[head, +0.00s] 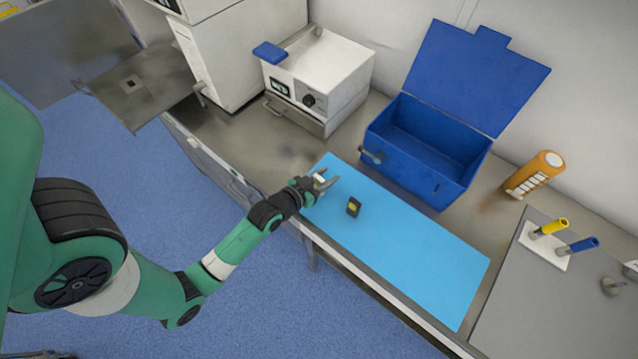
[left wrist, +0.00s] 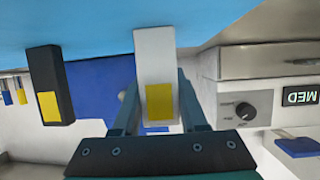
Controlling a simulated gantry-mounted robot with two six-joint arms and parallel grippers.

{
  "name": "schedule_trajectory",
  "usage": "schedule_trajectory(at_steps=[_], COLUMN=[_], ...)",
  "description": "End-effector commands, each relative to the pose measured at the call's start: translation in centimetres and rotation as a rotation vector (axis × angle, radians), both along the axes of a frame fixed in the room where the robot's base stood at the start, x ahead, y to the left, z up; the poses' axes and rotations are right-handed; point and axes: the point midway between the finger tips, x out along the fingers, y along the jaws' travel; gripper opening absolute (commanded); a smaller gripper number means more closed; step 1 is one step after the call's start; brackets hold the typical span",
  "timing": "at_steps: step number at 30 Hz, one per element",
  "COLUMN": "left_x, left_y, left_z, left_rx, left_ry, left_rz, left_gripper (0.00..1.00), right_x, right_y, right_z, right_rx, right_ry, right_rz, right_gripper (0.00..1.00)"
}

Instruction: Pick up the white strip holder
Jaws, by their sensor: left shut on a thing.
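The white strip holder (left wrist: 155,62) is a pale upright block with a yellow patch, between the two fingers of my left gripper (left wrist: 155,110) in the left wrist view. In the head view it shows as a small white piece (head: 319,178) at the tip of my left gripper (head: 324,184), over the far left end of the blue mat (head: 420,250). The gripper is shut on it. A black holder with a yellow patch (head: 354,207) stands on the mat to its right; it also shows in the left wrist view (left wrist: 48,85). My right gripper is not in view.
An open blue box (head: 430,150) stands behind the mat. A white device with a dial (head: 320,80) is at the back left. An orange bottle (head: 535,174) and yellow and blue handled tools (head: 549,228) are at the right. The mat's right half is clear.

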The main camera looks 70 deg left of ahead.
Motion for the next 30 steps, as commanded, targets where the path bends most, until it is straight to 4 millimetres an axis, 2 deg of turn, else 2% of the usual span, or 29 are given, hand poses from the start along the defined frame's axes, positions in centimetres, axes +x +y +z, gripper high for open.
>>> schedule_trajectory(at_steps=[12, 16, 19, 26, 30], left_x=[0.0, 0.0, 0.0, -3.4, -6.5], left_y=[0.0, 0.0, 0.0, -3.9, -7.5], left_z=[0.4, 1.6, 3.6, 9.7, 11.1], left_rx=[0.000, 0.001, 0.002, 0.001, 0.002], left_ry=[-0.001, -0.003, -0.004, -0.002, 0.004], left_rz=[0.000, 0.000, 0.000, -0.006, -0.015], left_gripper=[0.00, 0.00, 0.00, 0.00, 0.00], right_x=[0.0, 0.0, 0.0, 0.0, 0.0], right_y=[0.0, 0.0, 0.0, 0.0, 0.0], right_z=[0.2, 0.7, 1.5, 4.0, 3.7], right_rx=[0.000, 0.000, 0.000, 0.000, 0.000], right_ry=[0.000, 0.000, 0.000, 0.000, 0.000], right_rz=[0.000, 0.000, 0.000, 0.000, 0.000], right_gripper=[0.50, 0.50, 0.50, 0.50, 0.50])
